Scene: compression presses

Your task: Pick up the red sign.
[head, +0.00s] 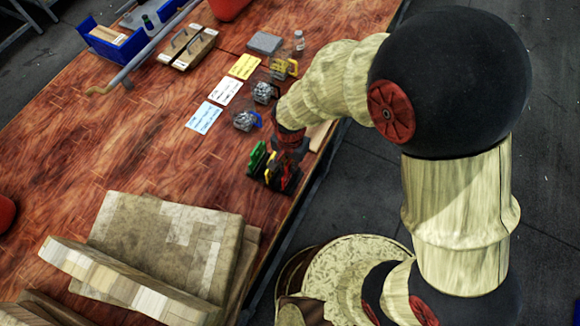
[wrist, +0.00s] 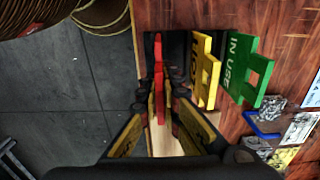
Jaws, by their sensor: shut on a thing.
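The red sign (wrist: 158,82) stands edge-on between my fingers in the wrist view. My gripper (wrist: 159,100) is shut on it from both sides. In the head view my gripper (head: 284,168) is at the table's right edge, and the red sign there is mostly hidden by it. A yellow sign (wrist: 206,72) and a green sign (wrist: 245,68) marked "IN USE" stand just right of the red one in the wrist view. A dark holder (wrist: 177,42) shows behind the signs. I cannot tell whether the red sign still rests in it.
Stacked boards (head: 165,240) lie at the front. The table's middle left is clear.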

